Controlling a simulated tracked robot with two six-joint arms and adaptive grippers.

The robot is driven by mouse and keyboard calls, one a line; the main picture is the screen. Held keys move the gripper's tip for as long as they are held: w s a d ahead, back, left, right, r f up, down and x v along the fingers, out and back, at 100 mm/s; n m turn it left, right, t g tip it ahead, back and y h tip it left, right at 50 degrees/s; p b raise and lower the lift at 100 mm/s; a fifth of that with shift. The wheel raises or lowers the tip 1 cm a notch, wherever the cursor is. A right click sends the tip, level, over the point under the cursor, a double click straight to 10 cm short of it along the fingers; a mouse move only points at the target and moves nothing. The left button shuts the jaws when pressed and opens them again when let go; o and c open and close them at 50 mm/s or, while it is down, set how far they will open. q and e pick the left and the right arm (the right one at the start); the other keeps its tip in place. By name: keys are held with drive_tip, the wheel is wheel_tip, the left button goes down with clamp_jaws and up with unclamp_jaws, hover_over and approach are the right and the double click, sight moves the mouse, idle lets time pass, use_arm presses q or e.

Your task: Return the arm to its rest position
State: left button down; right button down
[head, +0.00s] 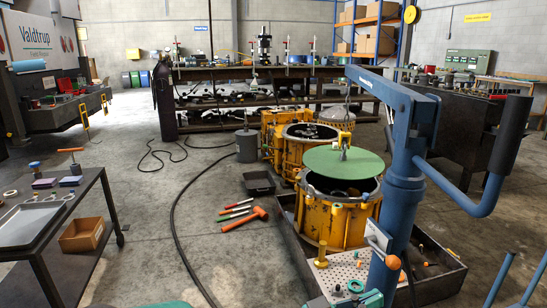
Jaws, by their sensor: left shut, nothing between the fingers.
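My left gripper (160,304) shows only as a low sliver at the bottom edge of the head view, left of centre. It is shut and empty, and the frame cuts off most of it and its arm. It is apart from the tools on the floor and from the yellow housing.
A blue crane post (402,200) stands right of centre. A green disc (343,161) hangs over a yellow housing (335,222) in a dark tray (440,285). An orange mallet (245,220) lies on the floor. A cart (88,182) stands left; floor between is mostly clear.

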use_arm(q)
drive_tip(key=w+a+r+n+t+y+p, duration=0.3)
drive_tip(key=w+a+r+n+t+p, duration=0.15)
drive_tip(key=a+p, duration=0.65)
drive_tip(key=s+a+f+n+y+p, duration=0.1)
drive_tip(key=a+f+n+y+p, duration=0.3)
drive_tip(key=a+n+y+p, duration=0.7)
drive_tip(key=s+a+f+g+p, duration=0.2)
drive_tip(key=s+g+p, duration=0.1)
drive_tip(key=s, duration=0.4)
drive_tip(key=s+a+f+g+p, duration=0.3)
drive_tip(key=s, duration=0.5)
drive_tip(key=s+a+f+g+y+p, duration=0.1)
drive_tip(key=s+a+f+g+p, duration=0.1)
drive_tip(key=s, duration=0.6)
drive_tip(key=shift+a+f+m+g+p, duration=0.35)
drive_tip(key=shift+a+m+g+p, duration=0.15)
drive_tip(key=shift+g+p, duration=0.45)
